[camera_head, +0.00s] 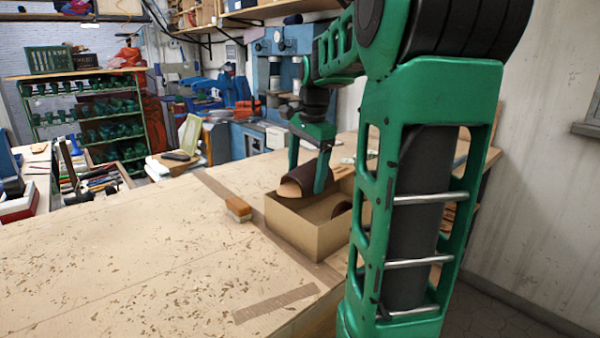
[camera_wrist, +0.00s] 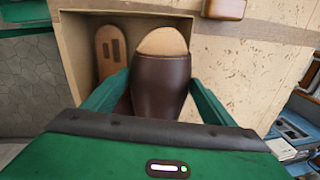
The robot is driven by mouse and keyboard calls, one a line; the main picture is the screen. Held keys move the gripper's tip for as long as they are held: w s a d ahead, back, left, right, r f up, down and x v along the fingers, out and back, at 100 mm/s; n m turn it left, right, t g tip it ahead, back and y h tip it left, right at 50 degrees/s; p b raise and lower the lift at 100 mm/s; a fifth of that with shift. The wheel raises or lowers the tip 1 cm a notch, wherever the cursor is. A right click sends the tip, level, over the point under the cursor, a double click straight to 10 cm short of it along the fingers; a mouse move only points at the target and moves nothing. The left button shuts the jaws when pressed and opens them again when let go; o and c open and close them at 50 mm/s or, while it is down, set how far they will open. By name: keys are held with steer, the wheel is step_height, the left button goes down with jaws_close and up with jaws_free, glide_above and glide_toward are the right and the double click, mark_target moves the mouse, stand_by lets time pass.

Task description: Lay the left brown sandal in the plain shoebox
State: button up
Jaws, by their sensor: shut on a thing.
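My gripper (camera_head: 309,178) is shut on a brown sandal (camera_head: 293,187) with a wide dark band and a tan footbed. In the wrist view the held sandal (camera_wrist: 160,80) sits between the two green fingers. It is over the open plain cardboard shoebox (camera_head: 295,232), near its back rim in the head view. The shoebox also shows in the wrist view (camera_wrist: 75,50). A second brown piece (camera_head: 342,209) is inside the box; in the wrist view it shows as a tan sole (camera_wrist: 110,45) with two dark marks. Whether the held sandal touches the box is unclear.
A wood-backed brush (camera_head: 238,208) lies on the worn workbench (camera_head: 150,250), left of the box. The bench front is otherwise clear. Tools (camera_head: 90,180) lie at the far left, and a green-framed rack (camera_head: 85,120) and blue machines stand behind.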

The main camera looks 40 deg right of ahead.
steer(key=o, duration=1.4)
steer(key=shift+o, duration=0.2)
steer(key=shift+r, duration=0.15)
step_height(320, 180, up, 13)
steer(key=s, duration=0.1)
steer(key=shift+s+a, duration=0.15)
steer(key=shift+s, duration=0.2)
steer(key=shift+s, duration=0.1)
